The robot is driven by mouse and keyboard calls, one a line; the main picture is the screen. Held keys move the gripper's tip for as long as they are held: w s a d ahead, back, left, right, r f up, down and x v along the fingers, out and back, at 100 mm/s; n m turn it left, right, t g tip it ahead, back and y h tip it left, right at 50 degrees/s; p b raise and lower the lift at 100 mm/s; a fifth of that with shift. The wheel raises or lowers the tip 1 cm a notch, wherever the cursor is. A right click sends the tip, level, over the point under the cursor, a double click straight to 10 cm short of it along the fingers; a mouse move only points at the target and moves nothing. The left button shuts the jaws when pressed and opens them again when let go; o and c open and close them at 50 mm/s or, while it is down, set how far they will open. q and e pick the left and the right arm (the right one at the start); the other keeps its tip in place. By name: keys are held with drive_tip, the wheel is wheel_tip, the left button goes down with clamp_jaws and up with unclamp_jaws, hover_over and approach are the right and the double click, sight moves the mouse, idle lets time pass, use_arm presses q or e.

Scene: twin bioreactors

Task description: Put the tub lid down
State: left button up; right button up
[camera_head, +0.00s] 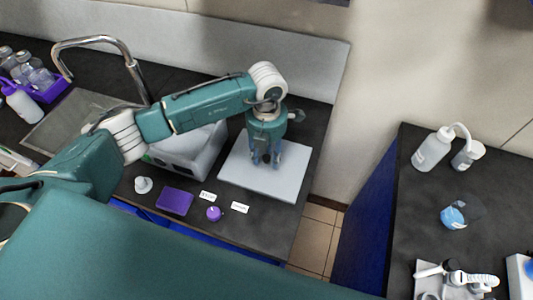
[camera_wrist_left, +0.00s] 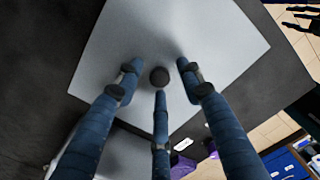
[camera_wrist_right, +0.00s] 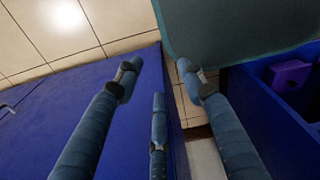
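A pale square panel with a dark round knob, which I take as the tub lid (camera_head: 240,171), lies flat at the right end of the dark bench, beside a white boxy unit (camera_head: 184,158). The lid fills much of the left wrist view (camera_wrist_left: 225,40), with its knob (camera_wrist_left: 159,76) between my fingers. My left gripper (camera_head: 265,160) points down over the lid, its fingers spread around the knob with gaps visible, so it is open. My right gripper (camera_wrist_right: 157,80) is open and empty in the right wrist view, and outside the head view. My left arm hides part of the white unit.
A purple block (camera_head: 174,201), a small purple-capped item (camera_head: 213,213), a white cup (camera_head: 143,185) and labels stand along the bench front. A sink tap (camera_head: 105,42) is at left. A second bench (camera_head: 425,200) with bottles is at right, across a floor gap.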

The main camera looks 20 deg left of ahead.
sight(267, 157)
drive_tip(key=shift+d, duration=0.15)
use_arm(q)
drive_tip(key=shift+r, duration=0.4)
wheel_tip(267, 157, up, 12)
drive_tip(key=b, duration=0.2)
drive_tip(key=shift+f+b, duration=0.25)
drive_tip(key=shift+b, duration=0.1)
use_arm(e)
wheel_tip(267, 157, down, 3)
drive_tip(key=shift+d+r, duration=0.1)
drive_tip(key=shift+r, duration=0.05)
use_arm(q)
drive_tip(key=shift+f, duration=0.1)
